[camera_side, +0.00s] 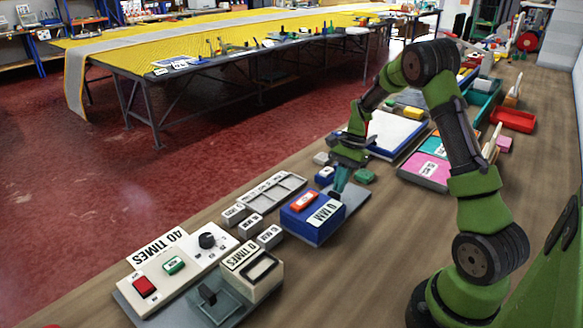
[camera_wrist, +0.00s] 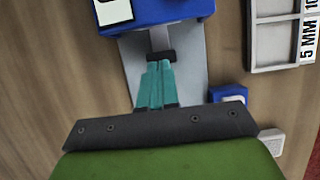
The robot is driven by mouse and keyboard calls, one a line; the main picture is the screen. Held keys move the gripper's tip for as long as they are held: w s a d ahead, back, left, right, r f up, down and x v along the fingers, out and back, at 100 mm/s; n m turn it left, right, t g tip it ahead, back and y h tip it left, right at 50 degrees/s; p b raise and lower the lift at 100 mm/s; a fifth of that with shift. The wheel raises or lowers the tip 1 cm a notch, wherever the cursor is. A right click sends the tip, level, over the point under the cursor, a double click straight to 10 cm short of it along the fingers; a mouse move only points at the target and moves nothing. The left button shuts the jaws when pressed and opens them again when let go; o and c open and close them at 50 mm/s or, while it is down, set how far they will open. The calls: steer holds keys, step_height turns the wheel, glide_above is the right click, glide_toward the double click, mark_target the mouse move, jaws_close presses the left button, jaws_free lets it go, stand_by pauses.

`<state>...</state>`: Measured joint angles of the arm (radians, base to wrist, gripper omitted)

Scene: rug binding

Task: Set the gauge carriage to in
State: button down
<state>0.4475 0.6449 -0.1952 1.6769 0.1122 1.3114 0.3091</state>
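The gauge carriage seems to be the blue block (camera_side: 312,218) with a red piece and a "0 VAN" label, at the end of a grey plate (camera_side: 349,199). In the wrist view the blue block (camera_wrist: 158,14) is at the top, and the grey plate (camera_wrist: 190,75) runs down from it. A short black bar (camera_wrist: 161,57) crosses a narrow light stem below the block. My gripper (camera_side: 338,188) is low over the plate, behind the block. Its teal fingers (camera_wrist: 158,72) are together, tips at the black bar. Whether they touch it I cannot tell.
A grey tray (camera_side: 272,192) and several small labelled blocks stand left of the blue block. A small blue block (camera_side: 325,175) sits near the gripper. A control panel (camera_side: 180,265) and a "0 TIMES" box (camera_side: 252,270) stand in front. Bins and a pink-topped box (camera_side: 425,170) lie farther back.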

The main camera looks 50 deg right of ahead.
steer(key=d, duration=0.4)
steer(key=shift+s+f, duration=0.1)
steer(key=d+r, duration=0.8)
steer(key=r, duration=0.1)
steer(key=x, duration=0.9)
steer(key=shift+w+a+f, duration=0.15)
steer(key=shift+w+a, duration=0.05)
steer(key=shift+w, duration=0.05)
steer(key=a, duration=0.2)
steer(key=shift+a, duration=1.05)
steer(key=shift+a+f, duration=0.1)
steer(key=shift+a, duration=2)
steer(key=shift+d, duration=0.1)
